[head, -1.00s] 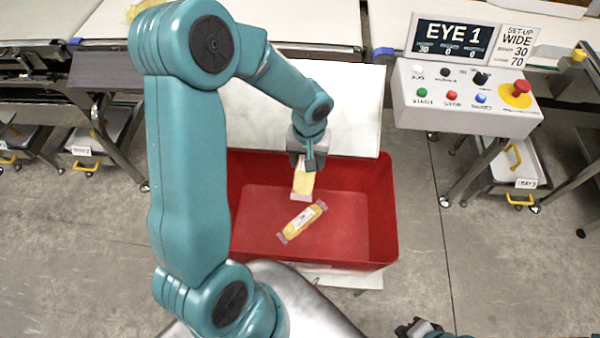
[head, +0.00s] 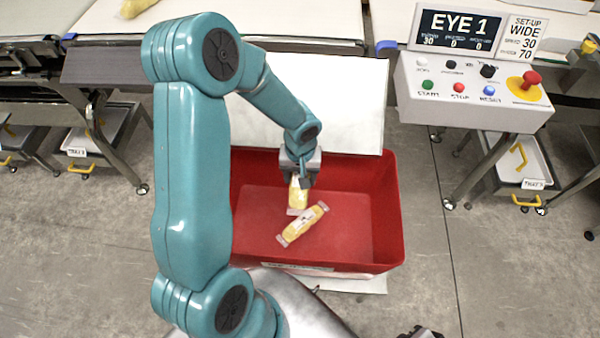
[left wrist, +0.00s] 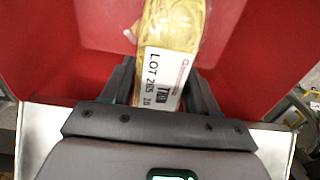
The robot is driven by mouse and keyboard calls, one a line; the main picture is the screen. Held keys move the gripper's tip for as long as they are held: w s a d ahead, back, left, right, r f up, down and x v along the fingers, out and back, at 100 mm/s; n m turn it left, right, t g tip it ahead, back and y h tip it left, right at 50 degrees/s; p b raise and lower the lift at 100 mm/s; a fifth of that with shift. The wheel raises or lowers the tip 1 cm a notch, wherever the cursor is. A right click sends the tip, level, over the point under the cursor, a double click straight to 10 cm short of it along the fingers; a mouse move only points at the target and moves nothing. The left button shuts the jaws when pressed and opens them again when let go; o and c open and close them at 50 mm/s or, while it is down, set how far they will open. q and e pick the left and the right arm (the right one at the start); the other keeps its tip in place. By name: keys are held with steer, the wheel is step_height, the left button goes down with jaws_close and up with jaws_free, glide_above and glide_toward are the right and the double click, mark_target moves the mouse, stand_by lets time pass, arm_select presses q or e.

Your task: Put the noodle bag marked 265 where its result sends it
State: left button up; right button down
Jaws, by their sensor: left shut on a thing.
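My left gripper (head: 300,180) is shut on a yellow noodle bag (head: 298,195) with a pale end. It holds the bag inside the outline of the red crate (head: 385,215); its height above the floor of the crate is hard to tell. In the left wrist view the held bag (left wrist: 175,30) lies between the fingers (left wrist: 160,92), with a white label reading LOT and a small number that I cannot read surely. A second yellow bag (head: 303,226) lies tilted on the crate floor, close below the held one. My right gripper (head: 420,333) barely shows at the bottom edge.
A white board (head: 350,105) lies behind the crate. A control box (head: 475,92) with buttons and an EYE 1 screen (head: 457,30) stands at the right. White trays (head: 92,140) sit under the belts. Another yellow bag (head: 138,7) lies at the top left.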

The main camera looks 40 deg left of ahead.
arm_select(q)
steer(key=o, duration=1.4)
step_height(320, 180, up, 16)
steer(key=p, duration=0.2)
steer(key=shift+r+p, duration=0.25)
steer(key=shift+p, duration=0.05)
